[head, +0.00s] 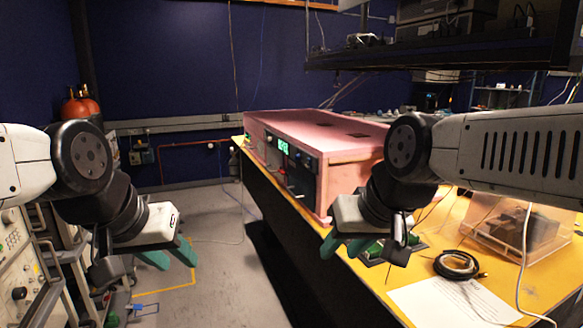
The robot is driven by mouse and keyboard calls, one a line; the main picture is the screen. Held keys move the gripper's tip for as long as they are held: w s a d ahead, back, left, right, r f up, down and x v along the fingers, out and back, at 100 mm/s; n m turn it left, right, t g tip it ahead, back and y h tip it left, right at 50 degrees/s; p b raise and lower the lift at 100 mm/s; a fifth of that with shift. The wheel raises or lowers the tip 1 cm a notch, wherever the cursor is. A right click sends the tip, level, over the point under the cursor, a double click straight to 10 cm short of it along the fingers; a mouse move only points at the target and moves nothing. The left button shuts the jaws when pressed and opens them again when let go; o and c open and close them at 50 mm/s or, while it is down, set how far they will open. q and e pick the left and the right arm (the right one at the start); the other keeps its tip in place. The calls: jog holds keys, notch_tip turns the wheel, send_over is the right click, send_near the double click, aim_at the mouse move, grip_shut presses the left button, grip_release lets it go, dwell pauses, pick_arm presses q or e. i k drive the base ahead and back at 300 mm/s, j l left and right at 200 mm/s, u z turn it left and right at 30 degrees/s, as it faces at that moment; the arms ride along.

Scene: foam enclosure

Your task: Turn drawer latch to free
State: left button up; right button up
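A long pink foam enclosure (325,131) sits on the yellow bench top. Its front panel carries a lit green display and dark modules (282,148). A drawer latch cannot be made out at this size, and my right arm hides part of the enclosure's near end. My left gripper (170,256) hangs over the floor to the left of the bench, its teal fingers apart with nothing between them. My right gripper (344,246) is near the enclosure's near end, over the bench edge. Its teal fingertips are apart, and I see nothing held.
On the yellow bench (545,278) lie a black cable coil (457,264), a white paper sheet (450,304) and a clear box (519,232). A black shelf (440,52) hangs above the back right.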

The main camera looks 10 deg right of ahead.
aim_at(282, 171)
jog(key=i+j+z, duration=0.5)
jog(key=j, duration=0.4)
jog(key=i+l+u, duration=0.15)
jog(key=i+u, duration=0.25)
jog(key=i+l+u, duration=0.15)
jog(key=u, duration=0.2)
jog(key=i+l+u, duration=0.2)
jog(key=l+u, duration=0.2)
